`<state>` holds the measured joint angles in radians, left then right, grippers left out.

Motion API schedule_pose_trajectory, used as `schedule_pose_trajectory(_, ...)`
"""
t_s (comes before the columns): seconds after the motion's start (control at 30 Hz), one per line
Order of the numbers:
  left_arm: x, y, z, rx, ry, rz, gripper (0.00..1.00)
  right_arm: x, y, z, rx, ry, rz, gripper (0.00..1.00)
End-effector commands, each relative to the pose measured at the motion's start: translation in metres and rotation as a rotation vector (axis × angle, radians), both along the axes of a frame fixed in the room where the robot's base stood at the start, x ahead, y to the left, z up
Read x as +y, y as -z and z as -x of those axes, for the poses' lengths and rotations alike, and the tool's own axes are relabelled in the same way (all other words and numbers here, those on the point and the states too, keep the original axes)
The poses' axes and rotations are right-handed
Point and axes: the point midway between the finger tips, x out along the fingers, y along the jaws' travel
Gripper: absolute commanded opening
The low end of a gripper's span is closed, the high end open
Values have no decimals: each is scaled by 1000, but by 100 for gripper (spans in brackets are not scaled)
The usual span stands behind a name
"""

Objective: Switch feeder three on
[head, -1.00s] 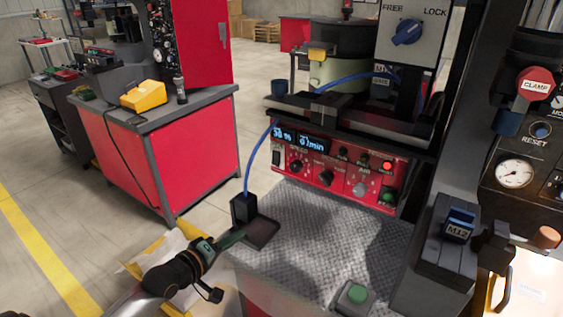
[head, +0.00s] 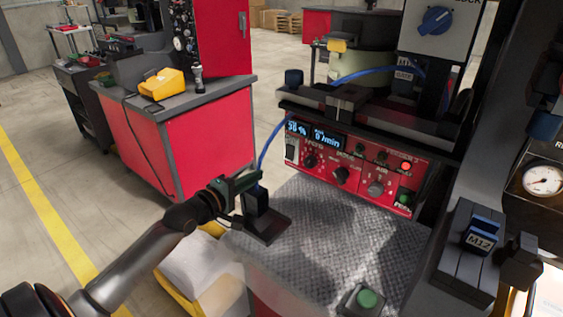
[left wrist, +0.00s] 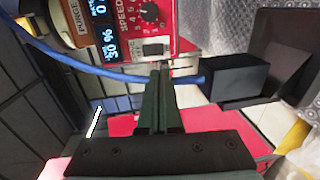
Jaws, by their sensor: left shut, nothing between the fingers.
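The feeder's red control panel (head: 372,172) has two lit displays, reading about 30 % and 0 /min, plus knobs, a red lamp (head: 406,166) that looks lit and a green button (head: 404,197). A pale rocker switch (head: 291,148) sits at the panel's left end; in the left wrist view the rocker switch (left wrist: 156,49) lies just beyond my fingertips. My left gripper (head: 258,178) is shut and empty, in front of and below the panel's left end. In the left wrist view its fingertips (left wrist: 161,72) appear close to the switch; contact cannot be told. My right gripper is not seen.
A black block (head: 258,210) with a blue cable stands beside my left gripper; the block (left wrist: 235,82) shows right of the fingers in the wrist view. A green push-button (head: 367,299) sits at the front of the bare metal plate (head: 335,225). An M12 block (head: 482,238) stands right.

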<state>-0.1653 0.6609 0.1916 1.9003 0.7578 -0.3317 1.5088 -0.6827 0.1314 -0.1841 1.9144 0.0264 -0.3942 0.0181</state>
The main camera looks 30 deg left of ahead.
Motion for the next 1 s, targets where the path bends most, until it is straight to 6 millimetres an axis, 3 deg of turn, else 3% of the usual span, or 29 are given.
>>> schedule_pose_trajectory(0.6, -7, 11, -91, -1, -1, -1, 0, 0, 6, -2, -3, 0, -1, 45)
schedule_pose_trajectory(1.0, -8, 14, -111, 1, -1, -1, 0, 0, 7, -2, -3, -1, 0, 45)
